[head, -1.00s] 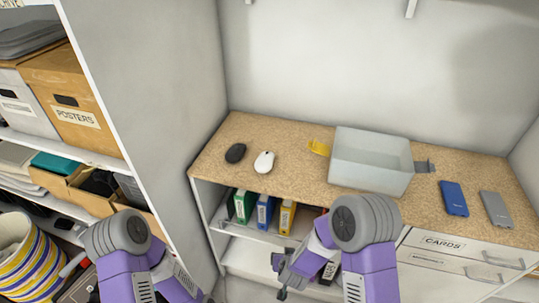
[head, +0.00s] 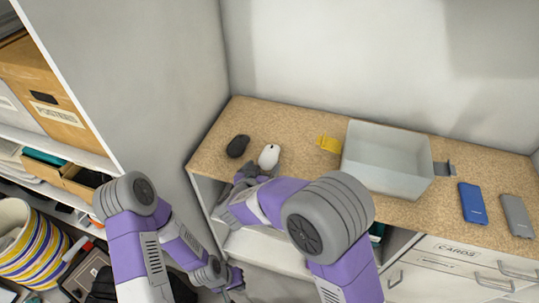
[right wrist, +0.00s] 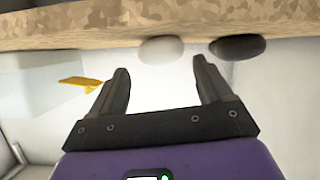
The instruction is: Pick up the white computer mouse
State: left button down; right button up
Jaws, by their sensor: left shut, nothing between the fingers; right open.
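The white computer mouse (head: 269,156) lies on the speckled countertop (head: 300,130), just right of a black mouse (head: 238,146). In the right wrist view, which is upside down, the white mouse (right wrist: 160,48) shows ahead between the fingertips. My right gripper (head: 246,172) is open and empty near the counter's front edge, close to the white mouse but apart from it. Both its fingers (right wrist: 160,64) show in the wrist view. My left gripper (head: 237,288) is shut and empty, low in front of the cabinet, away from the mouse.
A translucent grey bin (head: 388,165) stands right of the mice, with a yellow item (head: 328,143) at its left. Blue (head: 473,202) and grey (head: 516,215) flat devices lie further right. A tall shelf panel (head: 160,90) bounds the left. The counter around the mice is clear.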

aim_at(266, 162)
jog(key=b+x, duration=0.1)
jog(key=x, duration=0.3)
jog(key=shift+w+f, duration=0.2)
jog(key=shift+w, duration=0.1)
jog(key=shift+c, duration=0.3)
jog(key=c, duration=0.8)
jog(key=shift+r, duration=0.1)
